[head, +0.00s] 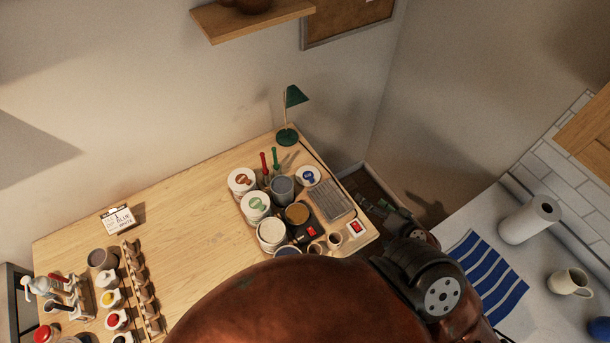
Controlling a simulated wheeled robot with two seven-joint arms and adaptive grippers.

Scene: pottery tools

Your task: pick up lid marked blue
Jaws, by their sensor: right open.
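The lid marked blue (308,176) is a small white round lid with a blue mark on top. It lies at the back right of the wooden table, just behind a grey ribbed tray. My right gripper (388,210) is open, small and dark, in shade past the table's right edge. It is apart from the lid, to its right and nearer the front. My own reddish arm covers the front of the table. My left gripper is out of view.
White lidded jars marked red (241,180) and green (256,204) stand left of the lid, with a grey cup (282,188) between. A green lamp (287,134) stands behind. The ribbed tray (334,201) lies in front. The table's middle left is clear.

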